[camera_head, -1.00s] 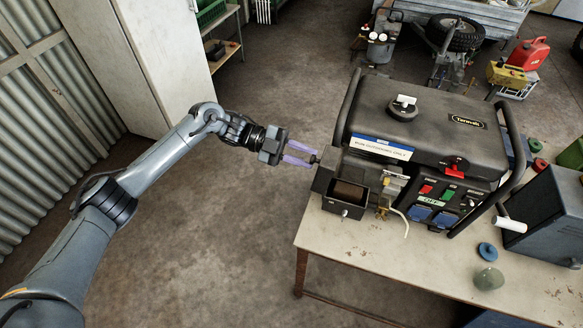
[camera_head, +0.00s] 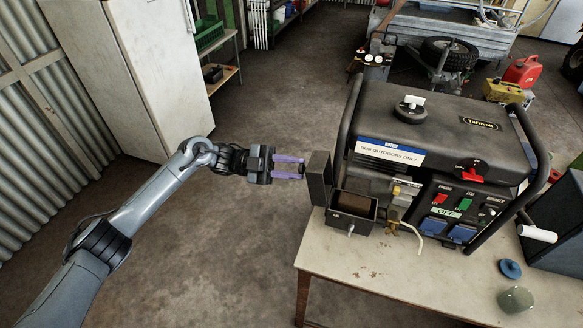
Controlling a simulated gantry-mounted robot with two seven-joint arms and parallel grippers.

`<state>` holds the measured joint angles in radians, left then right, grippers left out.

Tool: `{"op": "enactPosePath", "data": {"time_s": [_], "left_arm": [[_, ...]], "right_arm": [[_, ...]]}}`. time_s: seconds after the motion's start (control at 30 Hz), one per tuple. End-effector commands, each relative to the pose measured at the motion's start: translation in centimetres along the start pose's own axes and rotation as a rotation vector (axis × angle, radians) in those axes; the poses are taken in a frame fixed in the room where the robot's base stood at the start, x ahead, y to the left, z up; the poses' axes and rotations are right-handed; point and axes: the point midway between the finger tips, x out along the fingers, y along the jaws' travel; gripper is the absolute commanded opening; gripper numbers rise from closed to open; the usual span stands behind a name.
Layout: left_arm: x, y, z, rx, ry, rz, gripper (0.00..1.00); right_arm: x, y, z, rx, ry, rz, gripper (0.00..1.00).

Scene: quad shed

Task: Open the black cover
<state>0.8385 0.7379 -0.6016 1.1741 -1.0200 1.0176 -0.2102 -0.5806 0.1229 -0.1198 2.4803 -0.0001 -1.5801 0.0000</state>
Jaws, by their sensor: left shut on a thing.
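The black cover (camera_head: 319,178) stands upright at the left side of a small black box (camera_head: 362,226) on the generator's near left corner. The box top is open and a brown block (camera_head: 352,203) shows inside. My left gripper (camera_head: 301,168), with purple fingers, reaches in from the left and is shut on the outer side of the cover. The exact part between the fingertips is too small to tell. My right gripper is not in view.
The black generator (camera_head: 435,120) fills much of the table (camera_head: 370,270). A hose and brass fitting (camera_head: 392,229) sit right of the box. A blue cap (camera_head: 510,269) and a pale green round thing (camera_head: 516,299) lie at right. The floor left of the table is free.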

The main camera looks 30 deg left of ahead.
Motion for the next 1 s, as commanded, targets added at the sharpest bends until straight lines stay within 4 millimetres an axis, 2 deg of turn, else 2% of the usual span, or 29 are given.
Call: {"op": "enactPosePath", "data": {"time_s": [0.1,0.13,0.27,0.67,0.83,1.0], "left_arm": [[0.1,-0.1,-0.2,0.002,0.005,0.000,0.00],[0.1,-0.1,-0.2,0.002,0.005,0.001,0.31],[0.1,-0.1,-0.1,0.002,0.003,0.001,0.51],[-0.5,0.0,0.0,0.001,-0.001,0.002,0.52],[-2.5,0.0,0.1,0.002,-0.003,0.002,0.52],[-5.5,0.1,0.1,0.002,-0.004,0.001,0.52]], "right_arm": [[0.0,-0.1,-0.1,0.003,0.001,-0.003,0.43],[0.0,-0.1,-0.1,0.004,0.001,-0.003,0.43],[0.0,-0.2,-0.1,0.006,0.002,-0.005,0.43],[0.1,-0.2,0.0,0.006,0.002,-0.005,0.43],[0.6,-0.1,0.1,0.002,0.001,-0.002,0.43],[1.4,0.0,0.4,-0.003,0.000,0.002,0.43]]}}
